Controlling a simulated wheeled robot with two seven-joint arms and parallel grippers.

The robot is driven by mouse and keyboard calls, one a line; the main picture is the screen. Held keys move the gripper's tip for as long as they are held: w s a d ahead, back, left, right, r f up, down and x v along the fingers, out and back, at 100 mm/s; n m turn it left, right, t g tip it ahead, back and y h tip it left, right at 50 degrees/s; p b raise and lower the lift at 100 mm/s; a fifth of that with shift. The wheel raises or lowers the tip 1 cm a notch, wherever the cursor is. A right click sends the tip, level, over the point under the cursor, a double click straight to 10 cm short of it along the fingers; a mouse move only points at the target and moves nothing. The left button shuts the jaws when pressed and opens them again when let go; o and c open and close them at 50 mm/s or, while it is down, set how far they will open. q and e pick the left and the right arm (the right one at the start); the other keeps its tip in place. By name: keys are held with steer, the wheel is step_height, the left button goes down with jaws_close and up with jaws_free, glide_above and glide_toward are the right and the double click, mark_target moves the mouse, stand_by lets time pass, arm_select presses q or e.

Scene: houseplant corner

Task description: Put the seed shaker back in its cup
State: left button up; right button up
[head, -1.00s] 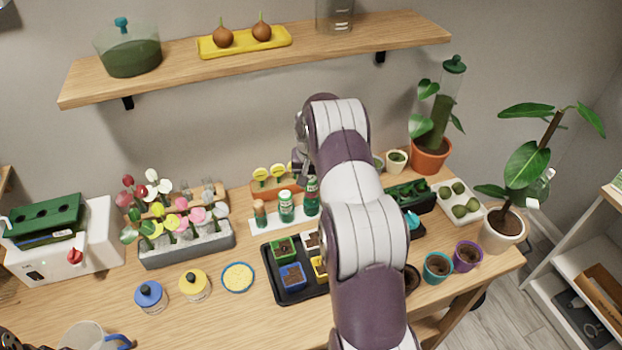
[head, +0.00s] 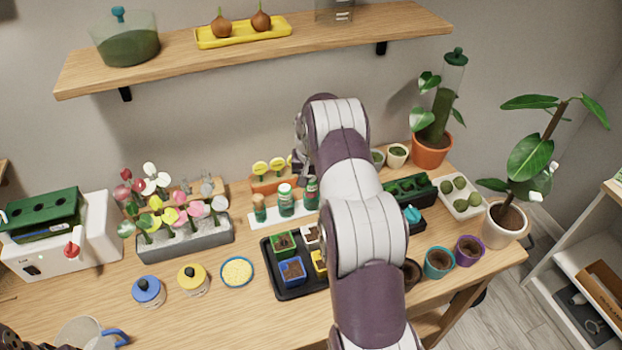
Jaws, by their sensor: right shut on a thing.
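The seed shaker (head: 312,190) is a green bottle at the right end of a white rack (head: 262,224) in the head view. It stands about upright, and its top is about level with the middle bottle. My right gripper (head: 304,172) is shut on it from above, partly hidden behind my right arm. The shaker's cup is at the rack's right end; I cannot tell how deep the shaker sits in it. My left gripper is not clearly visible.
A black tray of seedling pots (head: 290,292) lies in front of the rack. A yellow-marker holder (head: 268,185) is behind it. A grey flower trough (head: 190,245) stands left. Two lidded jars (head: 149,291) and a yellow dish (head: 237,272) are front left.

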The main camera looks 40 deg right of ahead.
stand_by(0.3)
steer(key=o, duration=1.6)
steer(key=shift+c, duration=0.2)
steer(key=shift+r, duration=0.1)
steer(key=shift+r+p, duration=2.4)
steer(key=shift+r, duration=1.05)
steer(key=shift+f, duration=0.1)
